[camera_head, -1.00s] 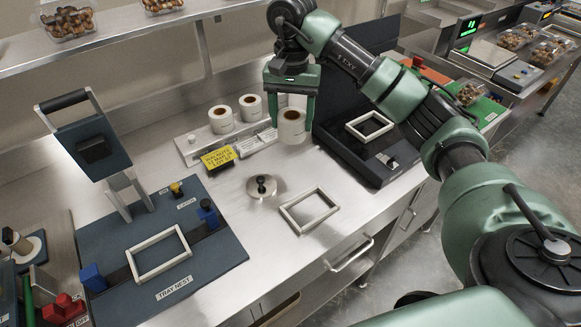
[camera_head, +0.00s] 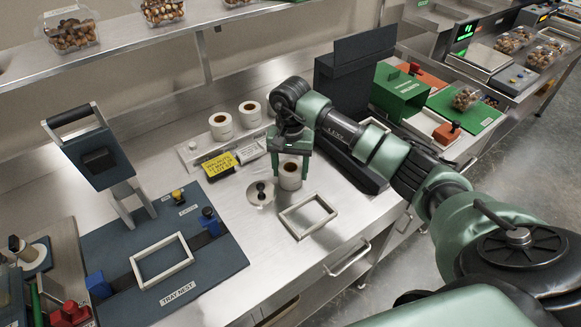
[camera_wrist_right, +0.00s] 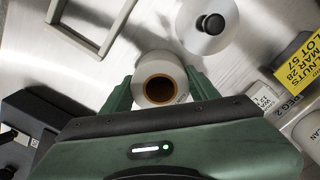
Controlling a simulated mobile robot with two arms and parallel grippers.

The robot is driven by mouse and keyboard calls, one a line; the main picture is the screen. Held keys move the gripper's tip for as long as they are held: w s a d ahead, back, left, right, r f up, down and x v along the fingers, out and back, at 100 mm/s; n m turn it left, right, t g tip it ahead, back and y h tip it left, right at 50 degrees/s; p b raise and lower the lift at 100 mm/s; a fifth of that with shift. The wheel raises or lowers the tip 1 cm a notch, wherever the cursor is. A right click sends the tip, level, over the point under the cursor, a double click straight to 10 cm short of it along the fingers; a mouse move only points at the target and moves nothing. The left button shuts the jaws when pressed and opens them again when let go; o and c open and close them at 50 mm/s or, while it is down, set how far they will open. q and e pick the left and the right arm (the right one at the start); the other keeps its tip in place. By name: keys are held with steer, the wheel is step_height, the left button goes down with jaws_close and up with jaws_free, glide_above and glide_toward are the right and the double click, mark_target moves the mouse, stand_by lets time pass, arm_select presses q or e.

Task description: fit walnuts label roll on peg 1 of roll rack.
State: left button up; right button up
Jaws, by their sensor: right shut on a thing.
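My right gripper (camera_head: 291,160) is shut on a white label roll with a brown core (camera_head: 290,180), which also shows between the fingers in the right wrist view (camera_wrist_right: 160,72). The roll's print is too small to read. It is at the right of the steel disc with a black knob (camera_head: 261,194); I cannot tell whether it touches the counter. The roll rack (camera_head: 187,153) is at the back of the counter, left of the gripper. Its pegs are mostly hidden; a "PEG 2" tag (camera_wrist_right: 291,104) shows in the right wrist view. My left gripper is not in view.
Two other rolls (camera_head: 221,126) (camera_head: 250,114) stand at the rack. A pale frame (camera_head: 309,216) lies right of the disc. The tray nest (camera_head: 205,262) fills the left; bare counter lies between.

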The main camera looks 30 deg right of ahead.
steer(key=o, duration=1.4)
steer(key=shift+f, duration=0.1)
step_height(320, 180, up, 12)
steer(key=b, duration=0.3)
steer(key=shift+r, duration=0.2)
